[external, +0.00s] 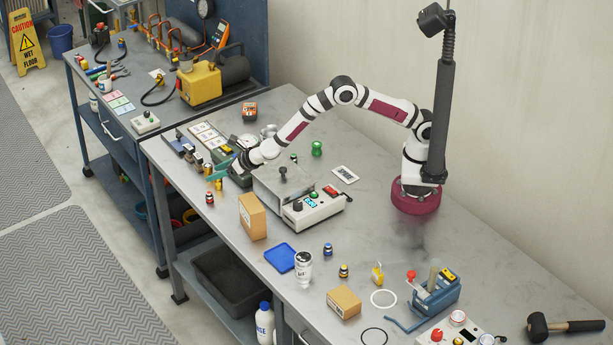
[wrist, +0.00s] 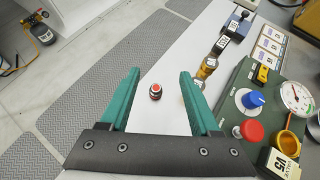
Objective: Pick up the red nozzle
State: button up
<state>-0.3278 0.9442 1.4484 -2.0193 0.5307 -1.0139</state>
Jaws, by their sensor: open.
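The red nozzle (wrist: 155,91) is a small dark piece with a red top. In the wrist view it stands upright on the grey table, ahead of my gripper (wrist: 157,75) and between the lines of its teal fingers. The fingers are apart with nothing held between them. In the external view the red nozzle (external: 210,198) stands near the table's left edge. My gripper (external: 219,169) is up and behind it there, partly in front of a dark green panel.
Brass fittings (wrist: 205,68) stand right of the nozzle, close to the right finger. The green valve panel (wrist: 262,100) with knobs and a gauge lies further right. A cardboard box (external: 252,216) stands nearer the camera. The table edge is close on the left.

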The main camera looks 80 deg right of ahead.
aim_at(209, 193)
jog(key=f, duration=0.6)
jog(key=shift+a+f, duration=0.2)
jog(key=shift+f, duration=0.2)
jog(key=x, duration=0.3)
jog(key=shift+f, duration=0.25)
grip_shut()
